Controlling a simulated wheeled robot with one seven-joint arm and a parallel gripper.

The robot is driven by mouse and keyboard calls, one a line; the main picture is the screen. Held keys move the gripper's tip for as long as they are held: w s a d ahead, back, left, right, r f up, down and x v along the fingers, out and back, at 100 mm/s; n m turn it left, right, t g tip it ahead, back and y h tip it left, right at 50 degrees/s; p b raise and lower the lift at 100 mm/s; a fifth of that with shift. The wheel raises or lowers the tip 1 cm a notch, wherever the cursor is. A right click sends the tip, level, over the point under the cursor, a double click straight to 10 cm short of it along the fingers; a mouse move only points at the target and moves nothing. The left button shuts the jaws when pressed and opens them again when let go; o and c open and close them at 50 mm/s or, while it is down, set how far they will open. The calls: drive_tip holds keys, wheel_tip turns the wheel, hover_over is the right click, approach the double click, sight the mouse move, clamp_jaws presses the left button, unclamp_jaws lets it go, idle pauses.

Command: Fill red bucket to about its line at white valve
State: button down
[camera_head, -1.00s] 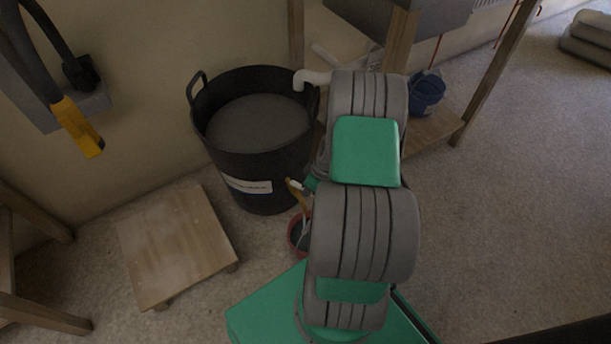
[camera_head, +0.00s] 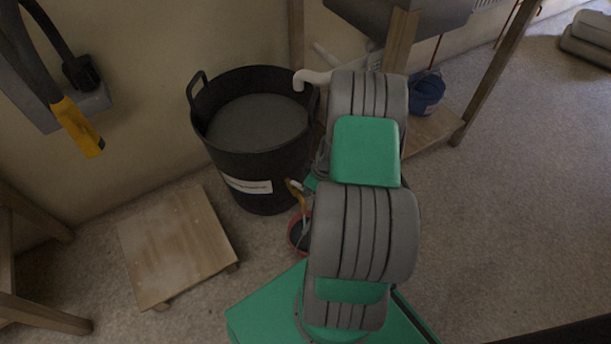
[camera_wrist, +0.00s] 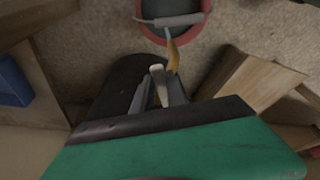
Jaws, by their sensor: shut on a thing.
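The red bucket (camera_head: 293,238) stands on the floor at the foot of a black tub, partly behind my arm. In the wrist view the red bucket (camera_wrist: 146,30) is at the top, cut off by the frame, with a grey handle across it and dark grey inside. Its line cannot be made out. A yellow spout (camera_wrist: 173,56) points at the bucket, and a thin pale streak like a stream runs from its tip to the bucket. My gripper (camera_wrist: 158,84) is shut on the white valve (camera_wrist: 157,71) beside the spout. In the head view my arm mostly hides the gripper.
The black tub (camera_head: 240,160) holds grey material and carries a white label. A low wooden platform (camera_head: 178,245) stands left of it. A blue bucket (camera_head: 427,92) sits on a wooden shelf at the right. Open floor (camera_head: 510,210) lies to the right.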

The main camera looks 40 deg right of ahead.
drive_tip(key=shift+d+f, duration=0.1)
drive_tip(key=shift+f, duration=0.05)
drive_tip(key=w+d+n+g+y+b, duration=0.2)
drive_tip(key=w+n+b, duration=0.3)
drive_tip(key=n+b, duration=0.3)
drive_tip(key=d+n, duration=0.1)
drive_tip(key=n, duration=0.3)
drive_tip(key=shift+n+g+b, duration=0.4)
drive_tip(key=c, duration=1.4)
unclamp_jaws()
drive_tip(key=shift+w+d, duration=0.1)
drive_tip(key=shift+r, duration=0.2)
drive_tip(key=p+v, duration=0.6)
drive_tip(key=v, duration=0.6)
drive_tip(key=shift+p, duration=0.35)
